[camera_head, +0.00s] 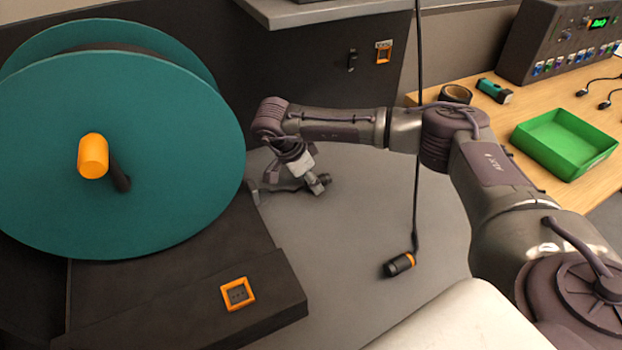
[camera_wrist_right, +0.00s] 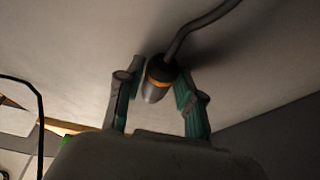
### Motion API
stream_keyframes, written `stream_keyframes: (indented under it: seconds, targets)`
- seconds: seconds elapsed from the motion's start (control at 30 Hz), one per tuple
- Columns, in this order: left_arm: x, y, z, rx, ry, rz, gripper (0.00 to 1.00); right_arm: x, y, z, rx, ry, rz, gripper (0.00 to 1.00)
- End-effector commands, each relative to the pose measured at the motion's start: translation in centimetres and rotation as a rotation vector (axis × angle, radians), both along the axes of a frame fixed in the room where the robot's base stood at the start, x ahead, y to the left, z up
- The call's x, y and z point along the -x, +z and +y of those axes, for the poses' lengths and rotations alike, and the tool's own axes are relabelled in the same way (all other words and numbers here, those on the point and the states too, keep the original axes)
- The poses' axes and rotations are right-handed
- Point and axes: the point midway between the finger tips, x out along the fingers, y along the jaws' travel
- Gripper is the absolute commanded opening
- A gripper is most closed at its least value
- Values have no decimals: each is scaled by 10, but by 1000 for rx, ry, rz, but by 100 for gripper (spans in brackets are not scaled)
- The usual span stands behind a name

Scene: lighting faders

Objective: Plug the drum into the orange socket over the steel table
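The drum (camera_head: 190,130) is a large teal reel with an orange handle, at the left of the head view on a dark base. A socket with an orange frame (camera_head: 384,52) is on the dark panel above the grey steel table (camera_head: 350,205). My right gripper (camera_head: 290,188) is low over the table beside the drum. In the right wrist view, a grey plug with an orange ring (camera_wrist_right: 157,82) is between its two fingers (camera_wrist_right: 160,78), its cable running to the upper right. Whether both fingers press on it is unclear. My left gripper is out of view.
A black connector with an orange ring (camera_head: 400,265) is on a cord coming down from above. Another orange-framed socket (camera_head: 238,293) is on the drum's base. The wooden desk at right holds a green tray (camera_head: 563,142) and a control box (camera_head: 560,42).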

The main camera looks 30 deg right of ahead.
Motion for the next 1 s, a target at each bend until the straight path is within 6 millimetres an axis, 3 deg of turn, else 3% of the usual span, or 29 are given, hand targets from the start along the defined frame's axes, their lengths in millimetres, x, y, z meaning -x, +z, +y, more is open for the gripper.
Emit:
stream_keyframes:
  seconds: [0.03, 0.17, 0.37, 1.0]
  targets:
    - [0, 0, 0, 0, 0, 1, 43, 0, 0, 0, 0, 0, 0, 20]
    - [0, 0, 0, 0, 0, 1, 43, 0, 0, 0, 0, 0, -1, 1]
    - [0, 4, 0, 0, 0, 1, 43, 0, 7, 0, 0, 1, -2, 0]
    - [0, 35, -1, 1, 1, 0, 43, 0, 51, 0, 0, 0, 0, 0]
